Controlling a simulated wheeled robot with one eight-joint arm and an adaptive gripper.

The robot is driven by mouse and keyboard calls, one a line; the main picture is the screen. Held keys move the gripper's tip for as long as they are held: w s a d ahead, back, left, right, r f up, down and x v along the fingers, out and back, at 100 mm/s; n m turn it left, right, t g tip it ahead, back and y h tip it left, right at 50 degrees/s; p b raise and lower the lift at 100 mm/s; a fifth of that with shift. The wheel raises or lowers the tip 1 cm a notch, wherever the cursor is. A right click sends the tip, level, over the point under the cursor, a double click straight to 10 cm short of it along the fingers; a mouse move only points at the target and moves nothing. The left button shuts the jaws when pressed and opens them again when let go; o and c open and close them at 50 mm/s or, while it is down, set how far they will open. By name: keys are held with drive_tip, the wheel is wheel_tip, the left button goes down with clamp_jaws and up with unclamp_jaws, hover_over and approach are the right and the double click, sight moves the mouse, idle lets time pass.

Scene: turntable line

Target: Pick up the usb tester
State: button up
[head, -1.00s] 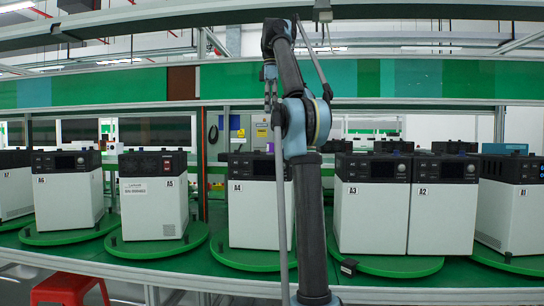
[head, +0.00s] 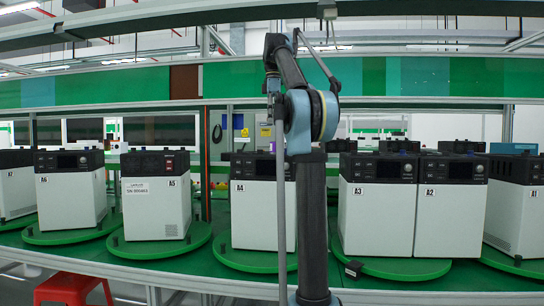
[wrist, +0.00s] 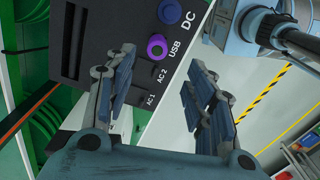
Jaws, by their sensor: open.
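I cannot pick out a usb tester with certainty. In the wrist view, a black unit panel (wrist: 110,35) carries the labels DC, USB, AC 1 and AC 2. A purple round piece (wrist: 157,47) sits beside the USB label, and a blue round piece (wrist: 169,11) beside DC; I cannot tell whether either is the tester. My gripper (wrist: 160,72) is open and empty, its two fingers apart in front of this panel. In the head view, my gripper cannot be made out behind my arm. A small black block (head: 353,268) lies at the front edge of a green turntable.
White units with black tops, such as A5 (head: 155,208), A4 (head: 258,212) and A2 (head: 447,218), stand on green turntables (head: 160,245) along the line. A red stool (head: 70,288) stands at lower left. A beam runs above the units. The wrist view shows yellow-black floor tape (wrist: 270,100).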

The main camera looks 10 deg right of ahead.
hover_over(273, 147)
drive_tip(key=w, duration=0.1)
drive_tip(key=f, duration=0.6)
drive_tip(key=shift+d, duration=0.2)
drive_tip(key=shift+w+f, duration=0.2)
drive_tip(key=shift+f, duration=1.15)
drive_tip(key=shift+w+f, duration=0.15)
drive_tip(key=shift+f, duration=1.2)
clamp_jaws()
